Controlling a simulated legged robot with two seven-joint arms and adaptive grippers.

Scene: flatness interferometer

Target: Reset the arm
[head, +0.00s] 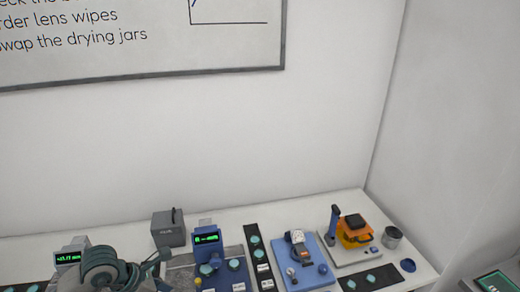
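A dark grey arm with rounded, ribbed joints comes in at the bottom left, low over the bench; it appears to be my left arm. Its slim end part, my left gripper (150,268), points right, close to the grey plate of a blue instrument (207,246) with a green display. The fingers are small and overlap the background, so I cannot tell whether they are open or shut. I see nothing clearly held. My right gripper is not in view.
A white bench (330,204) runs along the wall. On it are a grey box (168,230), a blue board (302,262) with small parts, an orange device (354,232) and a grey cup (392,237). A whiteboard (200,52) hangs above. A green-screened device (494,282) stands at right.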

